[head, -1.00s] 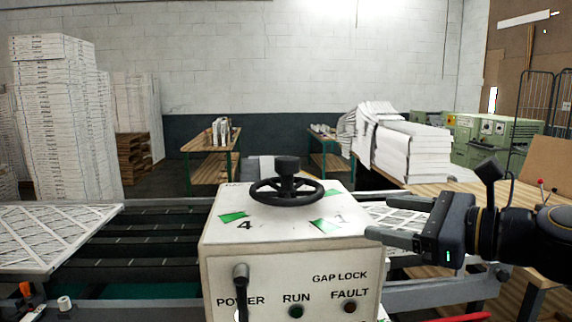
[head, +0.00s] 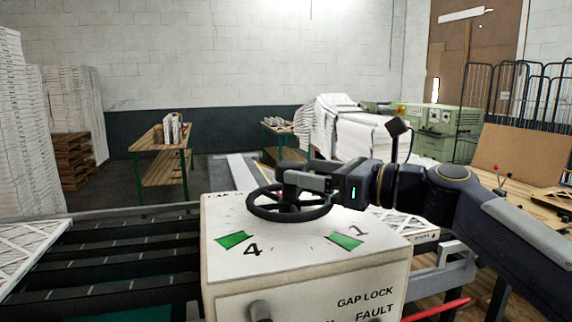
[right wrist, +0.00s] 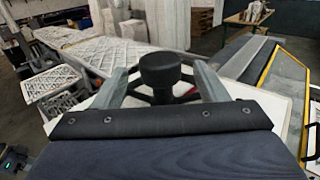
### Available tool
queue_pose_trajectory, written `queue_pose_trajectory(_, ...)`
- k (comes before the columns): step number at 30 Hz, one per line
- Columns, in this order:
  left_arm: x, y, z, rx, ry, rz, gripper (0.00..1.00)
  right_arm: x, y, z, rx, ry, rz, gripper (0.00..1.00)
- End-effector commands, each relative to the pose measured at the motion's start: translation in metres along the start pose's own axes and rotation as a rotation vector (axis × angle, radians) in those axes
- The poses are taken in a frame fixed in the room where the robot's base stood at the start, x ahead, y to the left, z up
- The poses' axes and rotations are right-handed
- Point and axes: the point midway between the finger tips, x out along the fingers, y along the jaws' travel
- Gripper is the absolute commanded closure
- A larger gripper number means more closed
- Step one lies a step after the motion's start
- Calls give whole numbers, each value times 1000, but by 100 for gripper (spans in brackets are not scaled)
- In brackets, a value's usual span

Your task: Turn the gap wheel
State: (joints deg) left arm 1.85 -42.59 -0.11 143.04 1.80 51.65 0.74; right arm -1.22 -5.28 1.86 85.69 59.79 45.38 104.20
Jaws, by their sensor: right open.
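The gap wheel (head: 262,212) is a black handwheel lying flat on top of a white control box (head: 300,261). Its upright knob (right wrist: 159,74) shows in the right wrist view. My right gripper (head: 284,178) comes in from the right over the wheel. Its open fingers stand one on each side of the knob, apart from it in the right wrist view. In the head view the gripper hides most of the knob and part of the wheel's far rim.
The box top has green marks and the numbers 4 and 1. A lever (head: 260,311) sticks out of its front. Dark conveyor bars (head: 120,250) lie to the left. A red rod (head: 437,309) is at the lower right. Wooden benches (head: 162,150) stand behind.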

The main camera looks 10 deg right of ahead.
Motion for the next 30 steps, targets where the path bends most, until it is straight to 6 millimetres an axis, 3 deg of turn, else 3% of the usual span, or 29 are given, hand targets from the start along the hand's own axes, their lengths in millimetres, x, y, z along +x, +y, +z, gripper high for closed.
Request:
queue_pose_trajectory(7,-7,3,-3,0,0,0,64,35,0,1,1,1,1,34)
queue_pose_trajectory(18,-7,3,-4,0,0,0,64,42,0,0,0,1,0,34)
queue_pose_trajectory(30,-7,3,-4,0,0,0,64,42,0,0,0,1,0,85)
